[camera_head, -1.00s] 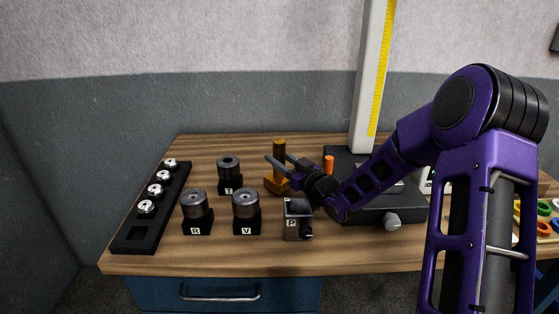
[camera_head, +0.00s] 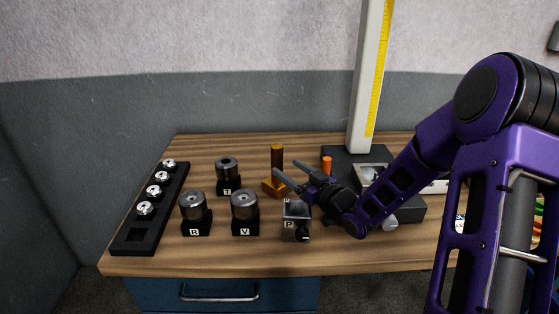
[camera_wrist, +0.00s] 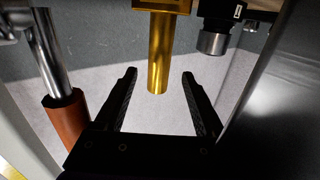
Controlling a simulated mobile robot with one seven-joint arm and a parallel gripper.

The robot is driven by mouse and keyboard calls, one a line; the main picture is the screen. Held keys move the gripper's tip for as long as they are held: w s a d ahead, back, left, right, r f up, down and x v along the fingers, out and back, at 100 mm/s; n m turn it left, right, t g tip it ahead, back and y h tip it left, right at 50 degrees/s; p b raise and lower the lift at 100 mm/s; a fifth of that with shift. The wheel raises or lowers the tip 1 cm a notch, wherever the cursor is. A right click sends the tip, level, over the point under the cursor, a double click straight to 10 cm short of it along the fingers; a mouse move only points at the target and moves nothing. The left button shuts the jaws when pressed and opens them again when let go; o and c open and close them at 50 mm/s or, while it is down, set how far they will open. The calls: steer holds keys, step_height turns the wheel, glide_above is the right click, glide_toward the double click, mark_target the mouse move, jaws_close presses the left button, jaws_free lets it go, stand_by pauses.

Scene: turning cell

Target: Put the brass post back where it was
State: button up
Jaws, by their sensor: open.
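The brass post (camera_head: 277,158) stands upright on a brass-coloured block (camera_head: 268,188) near the middle of the bench. My gripper (camera_head: 284,169) is open and empty, just right of the post and on its near side. In the wrist view, which looks upside down, the post (camera_wrist: 158,65) hangs from its block (camera_wrist: 160,6) between the two spread fingertips (camera_wrist: 160,74). A gap shows on each side of the post, and neither finger appears to touch it. My gripper hides part of the block's right side in the head view.
Holders marked T (camera_head: 228,186), R (camera_head: 195,227), V (camera_head: 245,227) and P (camera_head: 297,233) stand left of and in front of the block. A black rack (camera_head: 135,236) lies far left.

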steer(key=v, duration=0.6)
steer(key=shift+r, duration=0.2)
steer(key=shift+d, duration=0.1)
